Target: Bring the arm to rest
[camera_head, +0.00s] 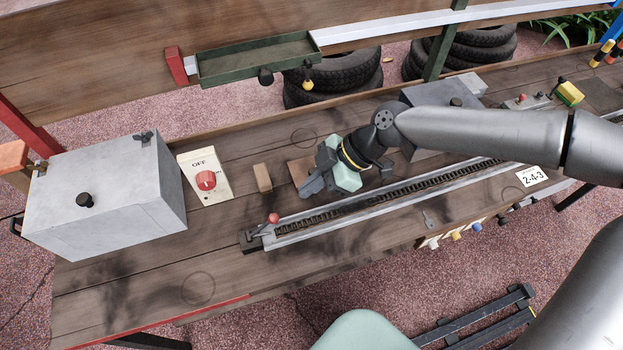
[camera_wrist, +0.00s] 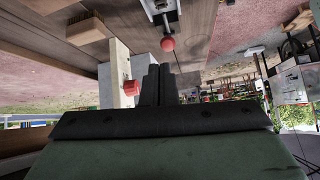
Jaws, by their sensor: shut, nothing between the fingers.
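My arm reaches in from the right in the head view and ends above the wooden workbench (camera_head: 130,265). My gripper (camera_head: 312,187) is over the middle of the bench, pointing left, behind the rail with the chain. In the wrist view my gripper (camera_wrist: 158,85) shows its two dark fingers pressed together, with nothing between them. How high the fingertips are above the bench I cannot tell exactly.
A grey box (camera_head: 105,195), a white OFF switch panel with a red knob (camera_head: 206,180) and a small wooden block (camera_head: 263,178) stand left of my gripper. A red-knobbed lever (camera_head: 273,218) rises at the rail's left end. A green tray (camera_head: 255,60) hangs behind.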

